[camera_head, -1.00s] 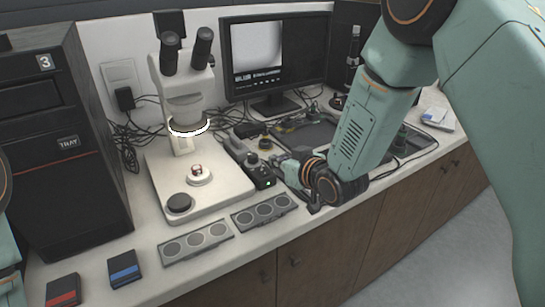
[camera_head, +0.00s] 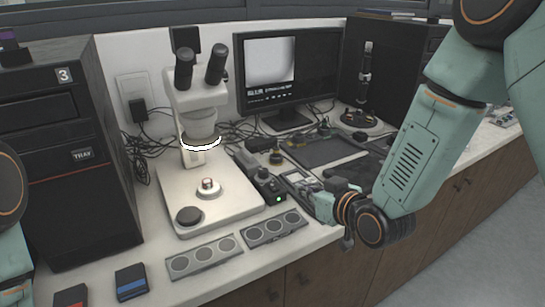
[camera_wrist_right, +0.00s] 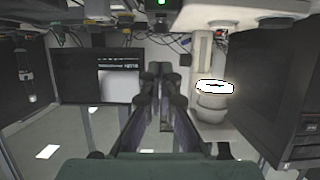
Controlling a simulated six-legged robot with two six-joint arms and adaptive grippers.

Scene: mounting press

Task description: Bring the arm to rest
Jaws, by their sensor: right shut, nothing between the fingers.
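My right arm comes in from the right in the head view. Its gripper (camera_head: 312,195) is over the front part of the bench, right of the small control box with the green light. In the right wrist view the two dark fingers (camera_wrist_right: 160,82) point away from the camera, close together, with nothing held. Whether the gripper touches the bench is hard to tell. Part of my left arm shows at the left edge of the head view; its gripper is out of the picture.
The control box (camera_head: 268,186) stands close to the gripper. A white microscope (camera_head: 215,190) with a lit ring is left of it. A monitor (camera_head: 290,70) and a dark tray (camera_head: 325,150) are behind. Floor is clear at right.

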